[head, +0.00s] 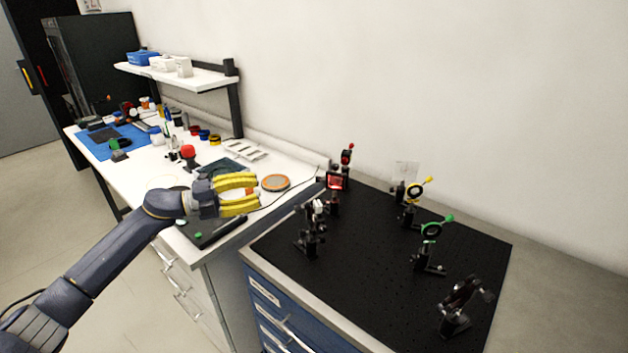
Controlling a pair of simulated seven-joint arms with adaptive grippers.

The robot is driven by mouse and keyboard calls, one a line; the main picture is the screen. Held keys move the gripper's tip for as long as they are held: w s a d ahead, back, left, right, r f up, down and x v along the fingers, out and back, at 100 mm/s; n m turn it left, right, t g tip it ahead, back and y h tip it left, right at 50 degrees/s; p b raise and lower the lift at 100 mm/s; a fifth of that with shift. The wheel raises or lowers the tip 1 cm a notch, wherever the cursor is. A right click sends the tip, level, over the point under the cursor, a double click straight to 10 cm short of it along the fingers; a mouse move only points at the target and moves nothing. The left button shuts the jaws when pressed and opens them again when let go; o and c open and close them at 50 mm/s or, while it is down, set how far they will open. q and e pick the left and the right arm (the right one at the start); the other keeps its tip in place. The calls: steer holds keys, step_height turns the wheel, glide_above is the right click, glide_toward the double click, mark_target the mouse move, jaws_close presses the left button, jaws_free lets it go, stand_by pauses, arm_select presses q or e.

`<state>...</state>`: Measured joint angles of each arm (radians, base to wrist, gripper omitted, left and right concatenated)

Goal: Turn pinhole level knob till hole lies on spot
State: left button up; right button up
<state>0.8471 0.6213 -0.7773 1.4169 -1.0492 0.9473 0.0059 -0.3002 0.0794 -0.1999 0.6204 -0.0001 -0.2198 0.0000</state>
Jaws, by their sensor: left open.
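Several small optical mounts stand upright on a black perforated board (375,290). My left gripper (255,192) has yellow fingers, open and empty, above the white bench, left of the board. My right gripper is out of view.
The white bench (150,177) holds many small items, including a blue mat (103,148), a red knob-like item (188,153) and an orange disc (275,183). A white shelf (200,77) stands behind. Blue drawers (283,322) are under the board. The board's middle is clear.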

mark_target(318, 179)
arm_select(q)
steer(key=x, duration=1.7)
steer(key=shift+s+d+f, duration=0.1)
steer(key=shift+c, duration=0.4)
